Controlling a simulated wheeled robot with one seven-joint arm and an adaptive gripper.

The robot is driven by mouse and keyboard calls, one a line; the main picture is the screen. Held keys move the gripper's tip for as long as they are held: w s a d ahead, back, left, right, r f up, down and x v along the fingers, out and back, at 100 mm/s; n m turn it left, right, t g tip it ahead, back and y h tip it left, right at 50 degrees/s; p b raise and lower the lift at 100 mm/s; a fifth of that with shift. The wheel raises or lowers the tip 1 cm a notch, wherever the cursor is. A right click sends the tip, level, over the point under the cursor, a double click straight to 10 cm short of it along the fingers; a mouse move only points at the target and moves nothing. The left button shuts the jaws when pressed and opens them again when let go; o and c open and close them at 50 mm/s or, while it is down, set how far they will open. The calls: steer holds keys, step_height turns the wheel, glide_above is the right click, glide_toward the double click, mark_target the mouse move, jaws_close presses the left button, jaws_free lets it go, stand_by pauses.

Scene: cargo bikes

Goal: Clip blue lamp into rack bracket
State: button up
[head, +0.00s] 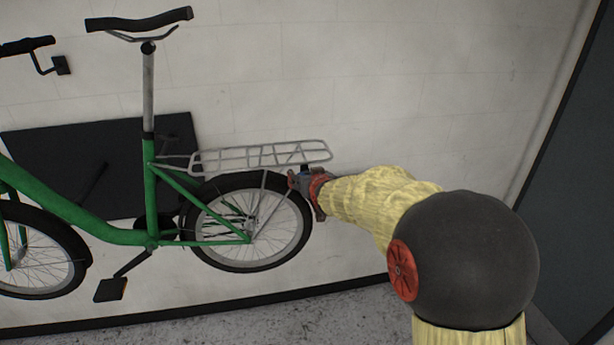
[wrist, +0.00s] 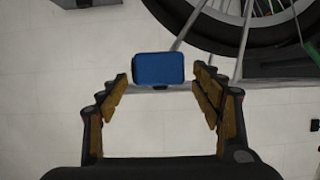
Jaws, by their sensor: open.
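The blue lamp (wrist: 158,68) is a small rounded block. In the wrist view it sits between the tips of my open gripper (wrist: 162,78), with a gap on each side. A small dark piece shows at its lower edge; I cannot tell whether the lamp is seated in a bracket. In the head view my gripper (head: 302,182) is just below the rear end of the grey wire rack (head: 262,155). A small dark fitting (head: 304,168), possibly the rack bracket, shows under the rack's rear end. The lamp is mostly hidden there by my gripper.
The green bike (head: 152,200) stands along a pale wall (head: 420,90). Its rear wheel (head: 248,222) is close beside my gripper; the tyre (wrist: 240,35) also shows in the wrist view. A dark panel (head: 75,150) is behind the bike. The floor at lower right is partly hidden by my arm.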

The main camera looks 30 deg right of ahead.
steer(key=v, duration=1)
steer(key=shift+s, duration=0.4)
steer(key=shift+a+f, duration=0.1)
steer(key=s+a+f+g, duration=0.2)
steer(key=s+f+g, duration=0.3)
steer(key=s+f, duration=0.45)
steer(key=s+a+f+n+g+y+b, duration=0.1)
steer(key=s+a+f+b, duration=0.6)
steer(key=s+b, duration=0.3)
steer(key=s+a+f+n+g+y+b, duration=0.1)
steer(key=s+a+f+n+y+b, duration=0.1)
steer(key=s+a+f+b, duration=0.5)
steer(key=s+a+b, duration=0.1)
steer(key=s+b, duration=0.1)
steer(key=s, duration=0.3)
steer(key=shift+a+f+y+b, duration=0.2)
steer(key=shift+a+y+b, duration=0.1)
steer(key=shift+b, duration=0.05)
